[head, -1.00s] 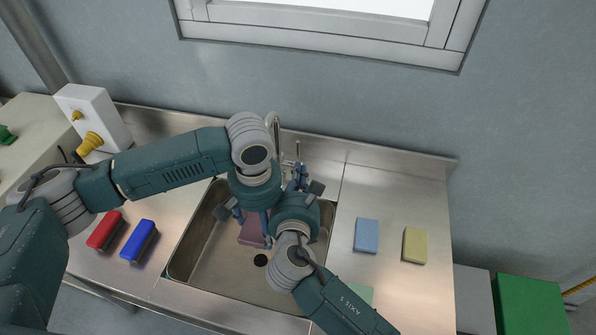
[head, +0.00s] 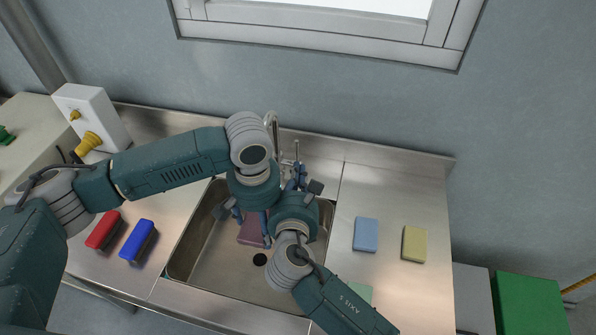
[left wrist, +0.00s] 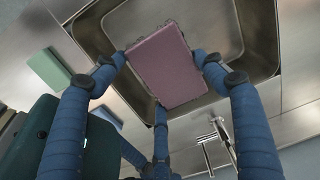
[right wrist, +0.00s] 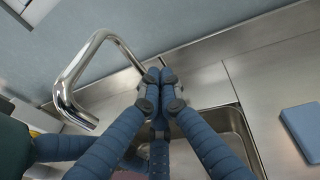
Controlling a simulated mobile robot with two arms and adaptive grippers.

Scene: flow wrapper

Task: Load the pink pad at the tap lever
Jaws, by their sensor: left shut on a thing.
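The pink pad (head: 250,232) is over the sink, partly hidden by my arms in the head view. In the left wrist view the pink pad (left wrist: 165,65) sits between the fingers of my left gripper (left wrist: 163,68), which is shut on it. The chrome tap (head: 273,128) stands at the back edge of the sink, with a thin upright lever (head: 297,150) beside it. My right gripper (right wrist: 160,82) has its fingertips together near the tap spout (right wrist: 70,85) in the right wrist view. Whether its fingertips touch the lever is hidden.
The steel sink (head: 190,262) lies under both grippers. Blue (head: 366,234), yellow (head: 414,244) and green (head: 358,293) pads lie on the right counter. Red (head: 103,230) and blue (head: 138,240) brushes lie on the left. A white box (head: 92,115) with yellow knobs stands back left.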

